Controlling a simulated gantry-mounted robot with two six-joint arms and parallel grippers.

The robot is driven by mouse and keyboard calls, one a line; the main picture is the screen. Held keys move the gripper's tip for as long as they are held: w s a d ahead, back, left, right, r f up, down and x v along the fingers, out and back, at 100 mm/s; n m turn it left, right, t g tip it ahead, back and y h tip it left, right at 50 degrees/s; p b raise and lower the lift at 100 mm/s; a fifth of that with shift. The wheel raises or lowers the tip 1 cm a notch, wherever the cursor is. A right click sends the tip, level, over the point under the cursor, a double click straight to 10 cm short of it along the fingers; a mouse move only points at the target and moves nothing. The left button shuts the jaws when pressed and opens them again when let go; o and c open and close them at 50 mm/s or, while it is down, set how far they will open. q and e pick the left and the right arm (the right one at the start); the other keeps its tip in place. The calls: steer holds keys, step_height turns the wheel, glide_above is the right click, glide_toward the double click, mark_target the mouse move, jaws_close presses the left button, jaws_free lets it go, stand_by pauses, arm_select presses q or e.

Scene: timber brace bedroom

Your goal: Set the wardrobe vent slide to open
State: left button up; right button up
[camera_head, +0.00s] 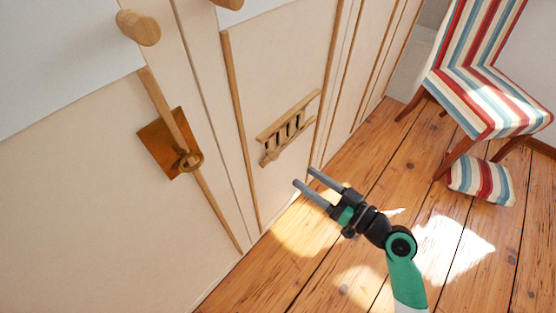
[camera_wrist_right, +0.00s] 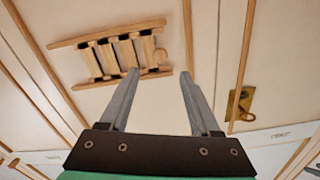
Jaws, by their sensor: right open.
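The wardrobe vent slide (camera_head: 287,129) is a wooden slatted piece between two rails on a cream wardrobe panel, with dark slots between its slats. A small round wooden knob (camera_head: 270,156) sits at its lower left end. In the right wrist view the vent slide (camera_wrist_right: 113,54) is at the upper left, with its knob (camera_wrist_right: 161,55) at the right end. My right gripper (camera_head: 304,177) is open and empty, just below and right of the vent in the head view, apart from it. In the wrist view its fingers (camera_wrist_right: 160,73) reach toward the panel near the knob. My left gripper is not in view.
A brass plate with a ring (camera_head: 161,145) is on the wardrobe left of the vent. A wooden knob (camera_head: 139,28) sticks out at the upper left. A striped chair (camera_head: 487,85) and striped footrest cushion (camera_head: 481,180) stand at the right. The wooden floor (camera_head: 330,260) is open around my arm.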

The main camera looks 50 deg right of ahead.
mark_target(277, 158)
steer(key=w+b, duration=0.1)
steer(key=w, duration=0.9)
steer(key=shift+w+a, duration=0.2)
jaws_close()
stand_by(0.9)
